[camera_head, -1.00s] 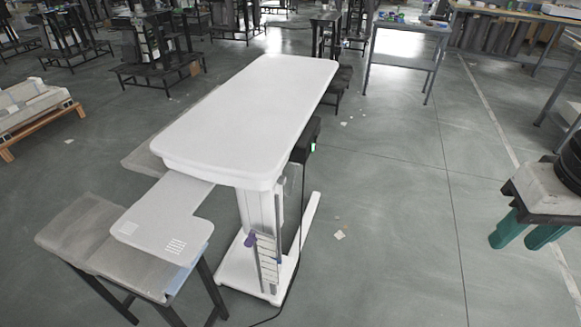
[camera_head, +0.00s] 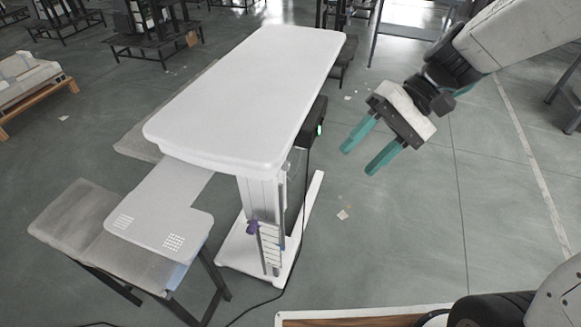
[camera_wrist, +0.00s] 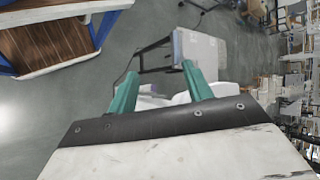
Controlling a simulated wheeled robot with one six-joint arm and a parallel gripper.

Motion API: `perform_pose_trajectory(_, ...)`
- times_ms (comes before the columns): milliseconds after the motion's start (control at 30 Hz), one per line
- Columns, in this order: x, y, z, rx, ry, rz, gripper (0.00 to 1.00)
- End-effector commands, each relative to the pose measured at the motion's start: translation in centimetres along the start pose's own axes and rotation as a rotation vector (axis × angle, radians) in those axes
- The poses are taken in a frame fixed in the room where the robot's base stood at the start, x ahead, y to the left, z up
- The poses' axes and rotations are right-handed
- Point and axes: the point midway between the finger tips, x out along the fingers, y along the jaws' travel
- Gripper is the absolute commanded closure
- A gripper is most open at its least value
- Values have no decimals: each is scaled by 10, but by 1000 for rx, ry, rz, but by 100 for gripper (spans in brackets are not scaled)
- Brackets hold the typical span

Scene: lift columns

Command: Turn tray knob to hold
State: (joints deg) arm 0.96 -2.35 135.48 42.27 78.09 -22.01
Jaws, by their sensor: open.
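A small purple knob (camera_head: 252,227) sits on the side of the white lift column (camera_head: 257,197), beside a marked scale (camera_head: 270,245). The column stands under a white tray table top (camera_head: 245,95). The knob's turn position is too small to read. My gripper (camera_head: 357,161) is open and empty, its two green fingers pointing down and left. It is in the air to the right of the column, apart from the table and the knob. The wrist view shows the open fingers (camera_wrist: 159,70) with white parts partly hidden behind them.
A black box (camera_head: 315,122) with a green light is under the table top's right edge. A low grey bench (camera_head: 80,225) and a white perforated plate (camera_head: 160,215) stand left of the column. A dark cable runs over the floor.

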Motion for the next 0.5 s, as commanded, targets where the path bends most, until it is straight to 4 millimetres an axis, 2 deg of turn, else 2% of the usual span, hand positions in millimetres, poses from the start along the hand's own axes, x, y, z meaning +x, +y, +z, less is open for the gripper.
perform_pose_trajectory(33,8,-2,-18,21,-27,-71,50)
perform_pose_trajectory(267,41,-6,-103,97,-53,-406,50)
perform_pose_trajectory(367,57,2,-143,142,-31,-542,50)
perform_pose_trajectory(500,84,26,-198,216,35,-715,50)
